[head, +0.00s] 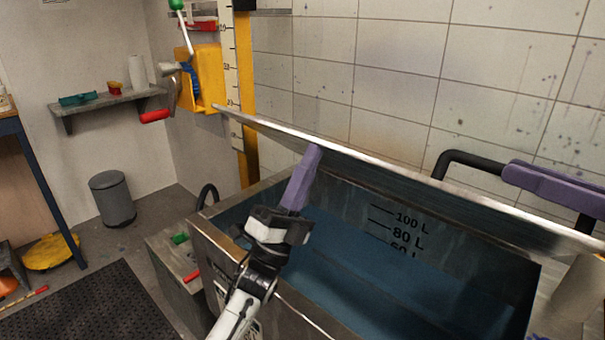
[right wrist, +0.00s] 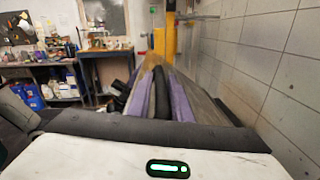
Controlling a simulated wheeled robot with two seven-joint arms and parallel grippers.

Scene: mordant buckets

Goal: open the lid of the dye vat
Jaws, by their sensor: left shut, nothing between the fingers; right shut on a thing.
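The dye vat (head: 222,248) is a steel tub with a blue inside and litre marks on its far inner wall. Its steel lid (head: 400,172) is raised at a steep tilt, so the opening shows. A black bar handle (head: 470,157) stands out behind the lid's upper edge. My right gripper (head: 520,176) is shut on this handle with its purple fingers. In the right wrist view the black handle (right wrist: 134,100) lies between the fingers. My left gripper (head: 313,152) is shut and empty over the opening, its purple fingertips close to the lid's underside; contact cannot be told.
A tiled wall (head: 400,75) stands close behind the lid. A yellow box with a red-handled crank (head: 205,80) is at the lid's left end. A grey bin (head: 112,200), a shelf (head: 105,102) and a dark mat (head: 95,305) are at left.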

